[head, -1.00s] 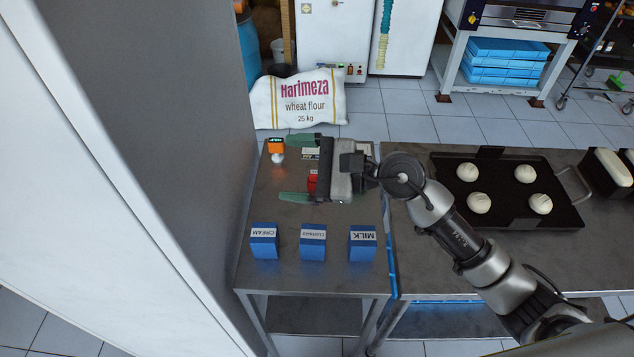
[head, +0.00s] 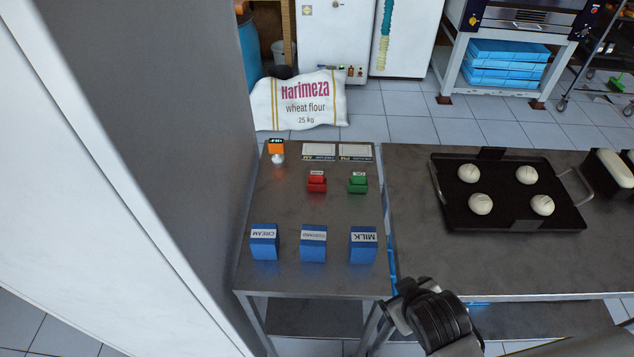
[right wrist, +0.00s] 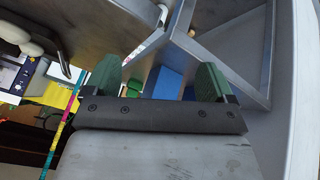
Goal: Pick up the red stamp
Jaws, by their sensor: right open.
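The red stamp (head: 316,184) stands upright on the left steel table, with a small white label on top. A green stamp (head: 357,185) stands to its right. My right arm shows at the bottom of the head view, below the table's front edge and well away from the red stamp. In the right wrist view my right gripper (right wrist: 158,78) is open, its green fingertips wide apart with nothing held between them. I cannot pick out the red stamp in that view. My left gripper is not in view.
Blue blocks labelled CREAM (head: 264,243), CUSTARD (head: 313,245) and MILK (head: 363,246) line the table's front. An orange-topped item (head: 276,150) and label cards (head: 337,152) are behind. A tall grey panel (head: 190,130) borders the left. A baking tray (head: 510,214) holds dough balls.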

